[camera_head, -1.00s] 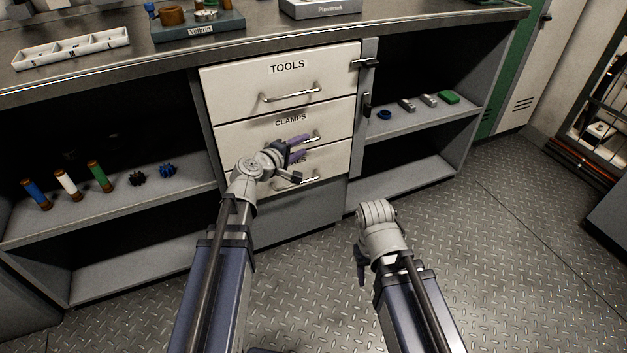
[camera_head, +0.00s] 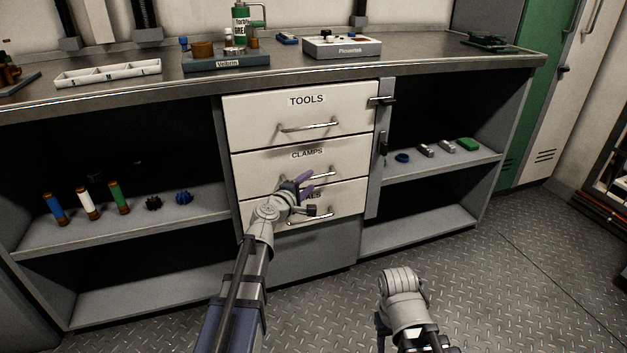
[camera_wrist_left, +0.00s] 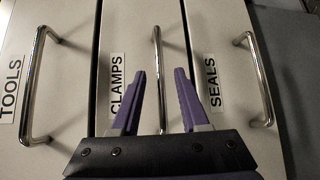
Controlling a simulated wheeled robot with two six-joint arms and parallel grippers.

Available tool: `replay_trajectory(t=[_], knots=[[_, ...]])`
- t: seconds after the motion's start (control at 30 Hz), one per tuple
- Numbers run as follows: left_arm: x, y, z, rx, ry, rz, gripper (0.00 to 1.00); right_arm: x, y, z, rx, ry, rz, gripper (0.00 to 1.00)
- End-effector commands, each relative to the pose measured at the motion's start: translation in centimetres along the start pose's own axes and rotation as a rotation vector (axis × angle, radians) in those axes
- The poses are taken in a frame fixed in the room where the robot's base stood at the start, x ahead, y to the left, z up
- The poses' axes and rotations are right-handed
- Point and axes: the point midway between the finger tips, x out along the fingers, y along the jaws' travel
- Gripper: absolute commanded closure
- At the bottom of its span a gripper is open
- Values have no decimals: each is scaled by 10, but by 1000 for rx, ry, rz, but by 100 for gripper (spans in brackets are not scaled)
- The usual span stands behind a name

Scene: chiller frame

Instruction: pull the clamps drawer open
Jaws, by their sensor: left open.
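The clamps drawer (camera_head: 257,165) is the middle of three white drawers, flush with the cabinet front, and its label also shows in the left wrist view (camera_wrist_left: 117,85). Its bar handle (camera_head: 327,173) runs between the finger tips in the left wrist view (camera_wrist_left: 157,50). My left gripper (camera_head: 308,184) is open in front of this drawer, with its purple fingers (camera_wrist_left: 160,75) apart on either side of the handle's line. I cannot tell whether they touch it. My right gripper (camera_head: 381,332) hangs low over the floor, its fingers mostly hidden by the wrist.
The tools drawer (camera_head: 255,115) is above and the seals drawer (camera_head: 340,205) below, each with a bar handle. A latch (camera_head: 381,100) sits right of the tools drawer. The floor at right is clear.

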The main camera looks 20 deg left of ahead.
Motion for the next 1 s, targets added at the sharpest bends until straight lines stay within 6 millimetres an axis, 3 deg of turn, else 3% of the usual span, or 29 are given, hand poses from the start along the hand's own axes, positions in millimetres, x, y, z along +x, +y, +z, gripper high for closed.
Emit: replay_trajectory(t=[0.03,0.2,0.53,0.9,1.0], knots=[[13,-1,-1,1,-1,0,55,2,0,0,0,0,0,50],[34,0,-1,1,-1,0,55,5,0,0,1,0,0,50],[38,0,0,1,0,0,56,5,0,0,0,0,0,50],[38,0,0,1,0,0,98,5,0,0,0,0,0,50],[38,0,0,1,0,0,100,5,0,0,0,0,0,50]])
